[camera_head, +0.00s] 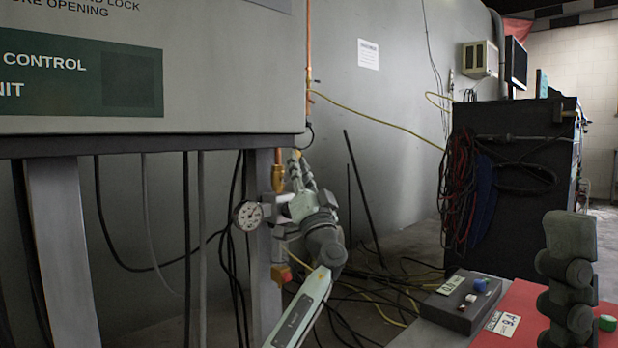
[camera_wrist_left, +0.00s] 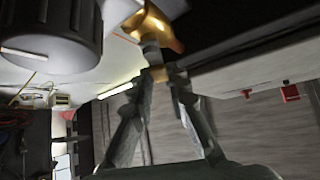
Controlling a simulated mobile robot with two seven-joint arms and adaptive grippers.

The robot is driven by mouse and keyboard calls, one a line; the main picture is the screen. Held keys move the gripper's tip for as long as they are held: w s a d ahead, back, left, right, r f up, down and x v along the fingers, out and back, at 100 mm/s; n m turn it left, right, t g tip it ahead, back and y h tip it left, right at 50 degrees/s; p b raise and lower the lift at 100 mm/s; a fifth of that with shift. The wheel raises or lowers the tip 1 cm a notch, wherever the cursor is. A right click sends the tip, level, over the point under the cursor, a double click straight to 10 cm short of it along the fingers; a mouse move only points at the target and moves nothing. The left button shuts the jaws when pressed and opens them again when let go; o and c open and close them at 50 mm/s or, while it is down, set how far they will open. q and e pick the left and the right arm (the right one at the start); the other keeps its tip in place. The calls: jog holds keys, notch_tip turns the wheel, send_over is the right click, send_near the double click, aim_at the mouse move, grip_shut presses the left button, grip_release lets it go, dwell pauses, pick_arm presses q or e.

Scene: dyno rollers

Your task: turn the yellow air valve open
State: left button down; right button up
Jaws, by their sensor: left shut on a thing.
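The yellow air valve is on the copper pipe beside the grey cabinet. Its brass body (camera_wrist_left: 152,26) shows at the top of the left wrist view, and the brass fitting (camera_head: 278,176) shows in the head view. My left gripper (camera_wrist_left: 159,78) is shut on the valve's yellow handle (camera_wrist_left: 160,74), a small piece between the fingertips just below the brass body. In the head view my left gripper (camera_head: 299,168) is beside the pipe and largely covers the handle.
A round pressure gauge (camera_head: 248,214) sits left of my left wrist. A small orange-red part (camera_head: 281,273) is below it. Cables hang under the cabinet (camera_head: 220,60) and lie on the floor. A control box (camera_head: 462,302) and a red surface (camera_head: 520,300) are at lower right.

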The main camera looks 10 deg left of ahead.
pick_arm(q)
jog(key=n+y, duration=0.1)
jog(key=n+g+y, duration=0.1)
jog(key=n+y, duration=0.1)
jog(key=shift+s+a+r+n, duration=0.1)
jog(key=shift+s+r+n, duration=0.1)
jog(key=shift+n, duration=0.1)
jog(key=shift+s+a+n+g+y, duration=0.1)
jog(key=shift+s+n+g+y, duration=0.05)
jog(key=shift+n+g+y, duration=1.05)
jog(key=shift+s+a+n+g+y, duration=0.15)
jog(key=shift+n+g+y, duration=0.6)
jog(key=shift+n, duration=0.85)
jog(key=shift+s+a+n+g+y, duration=0.1)
jog(key=shift+n+g+y, duration=0.85)
jog(key=shift+n, duration=0.45)
jog(key=shift+n+y, duration=0.3)
jog(key=c, duration=1.5)
grip_release()
jog(key=shift+o, duration=0.2)
jog(key=v, duration=1.2)
